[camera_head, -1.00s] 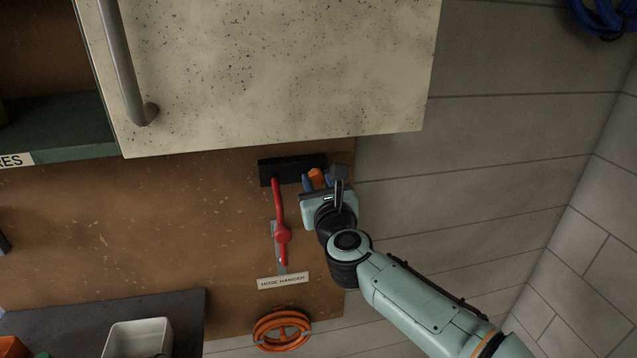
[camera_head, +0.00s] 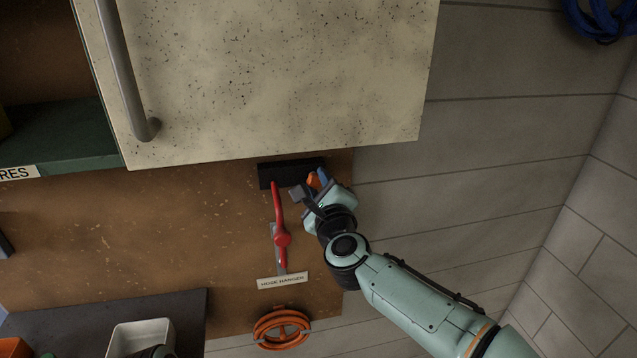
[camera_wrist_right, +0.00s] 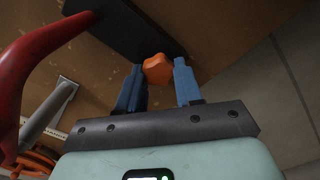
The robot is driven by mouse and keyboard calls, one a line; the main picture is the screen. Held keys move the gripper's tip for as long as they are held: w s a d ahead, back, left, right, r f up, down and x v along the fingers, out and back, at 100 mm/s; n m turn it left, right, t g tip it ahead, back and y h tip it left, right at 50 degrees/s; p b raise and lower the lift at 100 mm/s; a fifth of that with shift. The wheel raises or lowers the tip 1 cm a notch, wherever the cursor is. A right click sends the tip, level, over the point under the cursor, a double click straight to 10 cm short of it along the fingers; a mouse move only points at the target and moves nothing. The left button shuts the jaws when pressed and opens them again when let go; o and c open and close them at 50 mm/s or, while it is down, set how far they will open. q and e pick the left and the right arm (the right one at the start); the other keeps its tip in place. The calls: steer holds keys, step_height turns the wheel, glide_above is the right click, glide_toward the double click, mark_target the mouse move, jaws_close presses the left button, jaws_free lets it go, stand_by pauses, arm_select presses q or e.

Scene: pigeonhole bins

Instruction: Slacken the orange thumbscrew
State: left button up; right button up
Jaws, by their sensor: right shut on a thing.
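The orange thumbscrew (camera_wrist_right: 157,69) sits at the dark block (camera_wrist_right: 135,28) on the brown board. In the head view only a small part of the thumbscrew (camera_head: 313,181) shows, beside the dark block (camera_head: 290,172). My right gripper (camera_head: 319,180) is at the thumbscrew, and its blue fingers (camera_wrist_right: 158,80) stand on either side of it, shut on it. The gripper is turned at an angle about its own axis.
A red lever (camera_head: 280,225) hangs close to the left of my right gripper, and looms large in the wrist view (camera_wrist_right: 35,75). A speckled cabinet door (camera_head: 270,80) is just above.

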steer(key=shift+r+n+p, duration=0.15)
steer(key=shift+n+p, duration=0.15)
steer(key=shift+n, duration=1.1)
steer(key=o, duration=1)
steer(key=shift+o, duration=0.2)
